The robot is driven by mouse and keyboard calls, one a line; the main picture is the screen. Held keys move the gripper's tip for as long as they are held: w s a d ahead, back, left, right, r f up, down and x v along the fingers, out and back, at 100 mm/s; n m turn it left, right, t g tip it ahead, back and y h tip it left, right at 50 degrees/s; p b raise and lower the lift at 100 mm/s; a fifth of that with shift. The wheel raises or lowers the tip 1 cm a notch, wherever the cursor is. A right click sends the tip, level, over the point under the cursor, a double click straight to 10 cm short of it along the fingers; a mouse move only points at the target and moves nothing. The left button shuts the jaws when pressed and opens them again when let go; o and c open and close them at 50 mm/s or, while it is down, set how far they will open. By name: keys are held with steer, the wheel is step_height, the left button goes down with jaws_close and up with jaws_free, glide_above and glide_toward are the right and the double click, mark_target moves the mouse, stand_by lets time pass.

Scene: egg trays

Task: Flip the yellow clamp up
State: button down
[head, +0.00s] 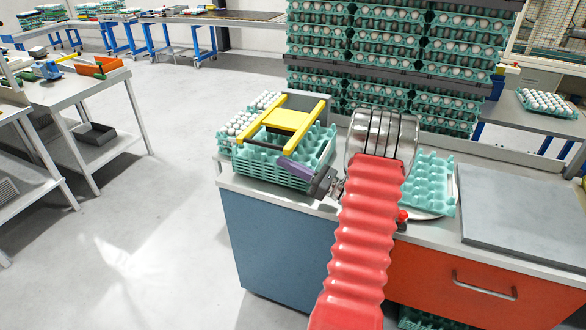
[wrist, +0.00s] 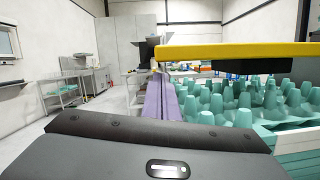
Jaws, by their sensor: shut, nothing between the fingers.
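The yellow clamp (head: 291,119) is a frame of yellow bars lying over a stack of green egg trays (head: 322,153) on the counter. In the wrist view a yellow bar of the clamp (wrist: 235,51) crosses the upper right, above empty green tray cups. My gripper (head: 284,162) has purple fingers, shut and empty, at the near side of the stack, close to the clamp's front part. In the wrist view the fingers (wrist: 158,78) point forward, with tips by the bar's left end and slightly lower. Whether they touch it, I cannot tell.
White eggs (head: 240,121) fill trays at the stack's left. A loose green tray (head: 430,183) lies right of my arm, beside a grey plate (head: 520,222). Tall stacks of egg trays (head: 400,50) stand behind. The floor to the left is open.

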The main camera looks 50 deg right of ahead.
steer(key=x, duration=0.6)
